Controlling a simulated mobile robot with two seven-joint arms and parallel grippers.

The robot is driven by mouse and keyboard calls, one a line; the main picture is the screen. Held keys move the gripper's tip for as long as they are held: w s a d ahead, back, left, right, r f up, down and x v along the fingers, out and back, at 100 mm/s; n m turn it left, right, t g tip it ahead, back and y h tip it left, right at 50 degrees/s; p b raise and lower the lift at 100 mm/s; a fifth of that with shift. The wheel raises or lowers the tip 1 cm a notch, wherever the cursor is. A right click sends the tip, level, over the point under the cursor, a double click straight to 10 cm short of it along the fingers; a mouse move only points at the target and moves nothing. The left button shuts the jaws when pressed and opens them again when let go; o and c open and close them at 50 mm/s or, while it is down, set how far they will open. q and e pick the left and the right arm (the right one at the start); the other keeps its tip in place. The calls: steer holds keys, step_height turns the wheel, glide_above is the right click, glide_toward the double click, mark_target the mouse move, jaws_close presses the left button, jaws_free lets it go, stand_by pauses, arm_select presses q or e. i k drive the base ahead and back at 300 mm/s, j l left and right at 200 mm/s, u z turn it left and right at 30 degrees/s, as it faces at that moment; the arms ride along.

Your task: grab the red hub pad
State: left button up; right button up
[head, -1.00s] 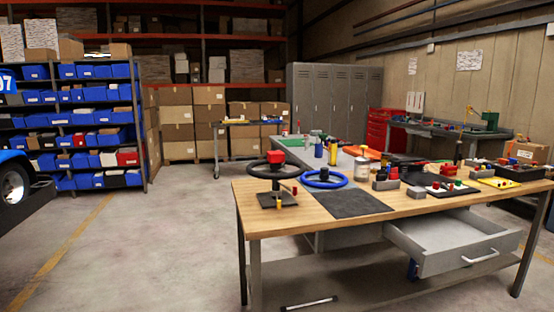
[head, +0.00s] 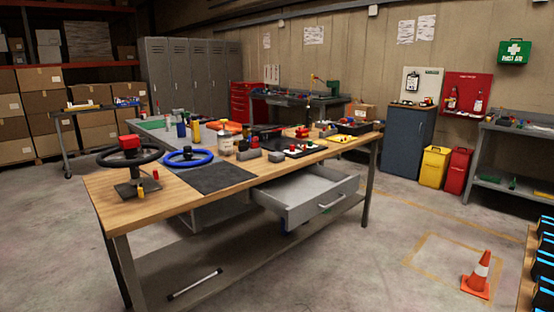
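The red hub pad (head: 129,141) sits on top at the middle of a black steering wheel (head: 107,161). That wheel is mounted on a dark stand with a square base (head: 137,188) at the left end of the wooden workbench (head: 108,195). A blue steering wheel (head: 188,158) lies just right of it. Neither of my grippers is in the head view.
A dark mat (head: 216,177) lies on the bench front. A grey drawer (head: 308,199) stands pulled out below the bench top. An orange cone (head: 478,274) is on the floor at right. The floor right of the bench is mostly clear.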

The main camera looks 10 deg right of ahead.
mark_target(132, 141)
steer(key=i+z, duration=0.1)
steer(key=z, duration=0.35)
steer(key=j+z, duration=0.1)
steer(key=z, duration=0.4)
steer(key=i+j+z, duration=0.1)
steer(key=z, duration=0.35)
steer(key=j+z, duration=0.15)
steer(key=z, duration=0.35)
steer(key=i+j+z, duration=0.2)
steer(key=j+z, duration=0.3)
steer(key=i+j+z, duration=0.1)
steer(key=j+z, duration=0.85)
steer(key=j, duration=0.2)
steer(key=j+u, duration=0.3)
steer(key=i+j+u, duration=0.1)
steer(key=j+u, duration=0.2)
steer(key=i+j+u, duration=0.1)
steer(key=j+u, duration=0.2)
steer(key=j, duration=0.15)
steer(key=i+j+u, duration=0.1)
steer(key=u, duration=1.65)
